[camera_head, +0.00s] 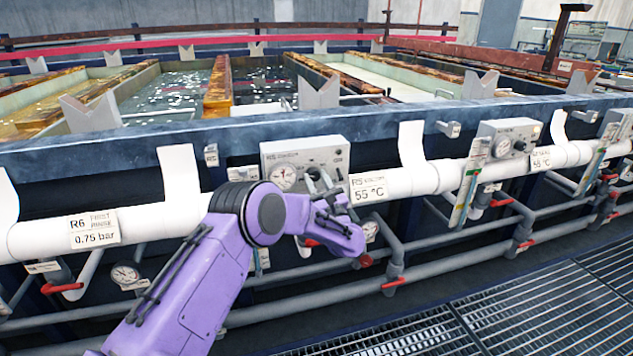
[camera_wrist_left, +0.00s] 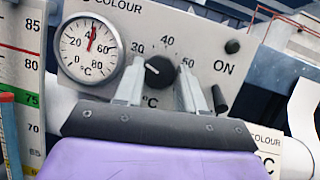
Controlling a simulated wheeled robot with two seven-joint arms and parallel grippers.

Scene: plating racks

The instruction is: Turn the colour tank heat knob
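The colour tank heat knob (camera_wrist_left: 160,72) is round and black on a light grey panel labelled COLOUR (camera_wrist_left: 215,45). Its white mark points up and left, toward the 30 on a scale that also shows 40 and 50. My left gripper (camera_wrist_left: 161,88) has one finger on each side of the knob, with small gaps seeming to show between fingers and knob. Whether a finger touches it I cannot tell. In the head view my left gripper (camera_head: 318,182) is at the front of the R5 panel (camera_head: 325,157) and hides the knob. My right gripper is not in view.
A round dial (camera_wrist_left: 90,48) left of the knob has its red needle just past 40 °C. A small black button (camera_wrist_left: 232,46) is near ON. A white pipe (camera_head: 425,178) with an R5 55 °C label runs below the panel. Red-handled valves (camera_head: 393,283) sit lower.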

